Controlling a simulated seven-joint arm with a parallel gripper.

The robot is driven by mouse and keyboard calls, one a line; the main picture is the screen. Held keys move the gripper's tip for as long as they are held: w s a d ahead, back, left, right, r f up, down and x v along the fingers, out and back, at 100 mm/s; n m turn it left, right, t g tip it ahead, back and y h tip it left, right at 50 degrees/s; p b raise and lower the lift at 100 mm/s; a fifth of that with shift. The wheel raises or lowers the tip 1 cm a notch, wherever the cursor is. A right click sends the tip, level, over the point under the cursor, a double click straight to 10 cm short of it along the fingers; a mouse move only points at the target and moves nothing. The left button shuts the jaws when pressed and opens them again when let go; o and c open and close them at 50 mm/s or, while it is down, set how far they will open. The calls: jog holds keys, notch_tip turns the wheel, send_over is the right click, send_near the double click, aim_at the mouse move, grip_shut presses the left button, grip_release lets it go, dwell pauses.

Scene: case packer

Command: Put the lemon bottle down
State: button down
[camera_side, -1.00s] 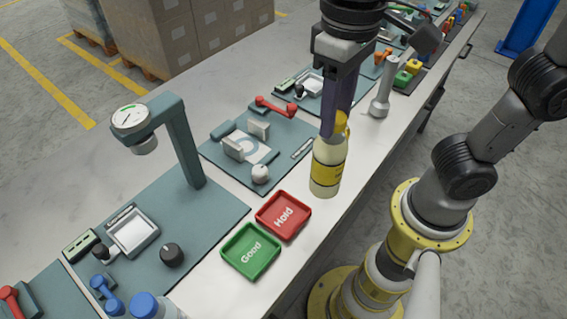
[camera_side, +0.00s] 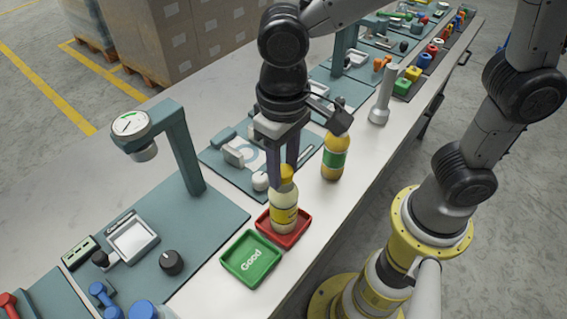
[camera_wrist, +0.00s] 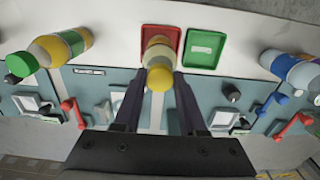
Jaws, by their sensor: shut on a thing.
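The lemon bottle (camera_side: 284,207), pale with a yellow label and yellow cap, is upright at the red Hold tray (camera_side: 298,235) in the side view. My gripper (camera_side: 285,172) is shut on it near the cap. In the wrist view the bottle (camera_wrist: 159,58) stands between my fingers, over the red tray (camera_wrist: 174,33). The bottle hides most of the tray's floor, and I cannot tell whether its base touches it.
The green Good tray (camera_side: 251,258) is beside the red one and empty. A green-labelled bottle (camera_side: 334,158) stands behind to the right. A gauge stand (camera_side: 182,150) rises at left. A grey post (camera_side: 382,95) stands farther back.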

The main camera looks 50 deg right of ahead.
jog(key=shift+f, duration=0.1)
jog(key=shift+c, duration=2.3)
grip_release()
notch_tip(320, 180, up, 12)
jog(key=s+d+f+t, duration=0.2)
jog(key=s+d+f, duration=0.1)
jog(key=d, duration=0.6)
jog(key=s+d+f+t, duration=0.3)
jog(key=s+d, duration=0.2)
jog(key=d, duration=0.5)
jog(key=shift+f+t, duration=0.15)
jog(key=shift+t, duration=0.15)
